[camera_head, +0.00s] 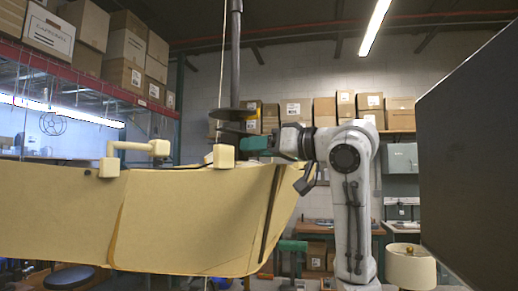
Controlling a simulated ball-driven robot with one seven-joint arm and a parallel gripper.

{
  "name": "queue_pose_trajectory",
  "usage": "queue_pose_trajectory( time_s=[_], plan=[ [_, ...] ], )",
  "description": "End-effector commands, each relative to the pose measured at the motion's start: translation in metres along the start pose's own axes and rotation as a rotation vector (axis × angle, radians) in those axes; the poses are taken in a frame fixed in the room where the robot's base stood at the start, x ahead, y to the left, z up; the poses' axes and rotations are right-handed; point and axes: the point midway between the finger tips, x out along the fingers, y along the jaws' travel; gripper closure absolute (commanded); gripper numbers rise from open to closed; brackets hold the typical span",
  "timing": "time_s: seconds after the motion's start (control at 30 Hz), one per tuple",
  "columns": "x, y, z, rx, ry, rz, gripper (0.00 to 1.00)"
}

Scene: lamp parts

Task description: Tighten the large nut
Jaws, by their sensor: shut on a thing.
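A dark vertical rod (235,50) comes down from the top of the head view, with a flat dark disc (232,113) around its lower part. Just below the disc is a dark, rounded piece (230,128) that looks like the large nut, though its shape is small and unclear. My gripper (243,143), with teal fingers, reaches in from the right, level and just under the disc. It is shut at the nut. The fingertips and the exact contact are partly hidden behind a cream block.
A large tan curved panel (190,220) with cream blocks and a handle (135,147) fills the lower left, close under my gripper. A big dark panel (475,160) blocks the right. A lampshade (410,266) stands low right. Shelves of cardboard boxes (300,110) stand behind.

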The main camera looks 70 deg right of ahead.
Motion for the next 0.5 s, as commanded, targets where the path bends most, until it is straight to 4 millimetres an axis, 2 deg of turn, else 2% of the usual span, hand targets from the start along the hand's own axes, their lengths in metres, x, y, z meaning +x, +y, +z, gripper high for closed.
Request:
queue_pose_trajectory(
  time_s=[0.3, 0.5],
  plan=[
    [0.0002, 0.0003, 0.001, -0.22, 0.002, -0.001, 0.81],
    [0.0, 0.0004, -0.0004, -0.268, 0.001, 0.0, 0.81]
  ],
)
